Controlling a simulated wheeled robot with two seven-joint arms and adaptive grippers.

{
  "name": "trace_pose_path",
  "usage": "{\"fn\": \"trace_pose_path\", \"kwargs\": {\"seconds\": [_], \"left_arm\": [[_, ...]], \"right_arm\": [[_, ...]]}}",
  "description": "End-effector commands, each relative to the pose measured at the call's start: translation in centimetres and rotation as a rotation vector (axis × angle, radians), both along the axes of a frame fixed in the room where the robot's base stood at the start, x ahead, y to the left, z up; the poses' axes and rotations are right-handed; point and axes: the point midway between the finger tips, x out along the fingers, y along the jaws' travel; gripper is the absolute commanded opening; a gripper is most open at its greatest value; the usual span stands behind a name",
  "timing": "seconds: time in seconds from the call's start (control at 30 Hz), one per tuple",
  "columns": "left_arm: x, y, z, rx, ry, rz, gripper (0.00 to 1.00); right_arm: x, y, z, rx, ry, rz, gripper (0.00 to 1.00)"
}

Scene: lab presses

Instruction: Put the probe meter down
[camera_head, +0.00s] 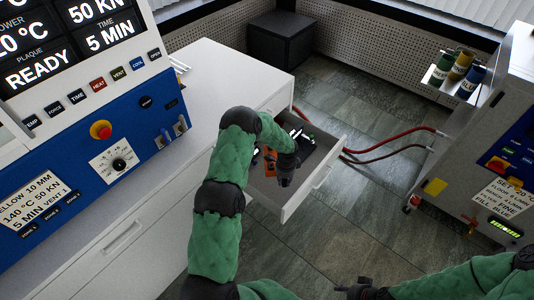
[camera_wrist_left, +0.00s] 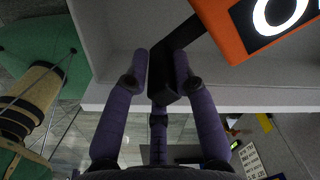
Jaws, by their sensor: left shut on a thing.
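My left gripper (camera_head: 287,168) is inside the outline of the open white drawer (camera_head: 320,176). Whether the meter touches the drawer floor is unclear. My right gripper (camera_head: 362,290) is at the bottom edge, partly cut off; its jaw state is unclear.
A white cabinet (camera_head: 225,75) carries the drawer. A blue press panel (camera_head: 100,150) stands at left. Small items (camera_head: 303,137) lie at the drawer's back. Red hoses (camera_head: 390,133) run to a grey machine (camera_head: 480,160) at right.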

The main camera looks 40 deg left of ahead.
Motion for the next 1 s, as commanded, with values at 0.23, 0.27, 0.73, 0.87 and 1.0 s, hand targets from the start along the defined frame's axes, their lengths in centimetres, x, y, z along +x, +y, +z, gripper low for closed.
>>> {"fn": "trace_pose_path", "kwargs": {"seconds": [0.23, 0.27, 0.73, 0.87, 1.0], "left_arm": [[-1.3, 2.8, 0.3, -0.001, -0.001, -0.326, 0.0], [-1.5, 3.0, 0.4, -0.002, -0.001, -0.368, 0.0], [-3.1, 5.8, -0.1, -0.001, -0.004, -0.757, 0.0], [-3.2, 5.8, -1.9, -0.002, -0.004, -0.769, 0.0], [-3.2, 5.8, -4.5, -0.001, -0.004, -0.769, 0.0]], "right_arm": [[0.0, 0.0, 1.9, 0.0, 0.0, 0.0, 0.44], [0.0, 0.0, 2.0, 0.0, 0.0, 0.0, 0.44], [0.0, 0.0, 3.3, 0.0, 0.0, 0.0, 0.44], [0.0, 0.0, 2.7, 0.0, 0.0, 0.0, 0.44], [0.0, 0.0, 1.9, 0.0, 0.0, 0.0, 0.44]]}}
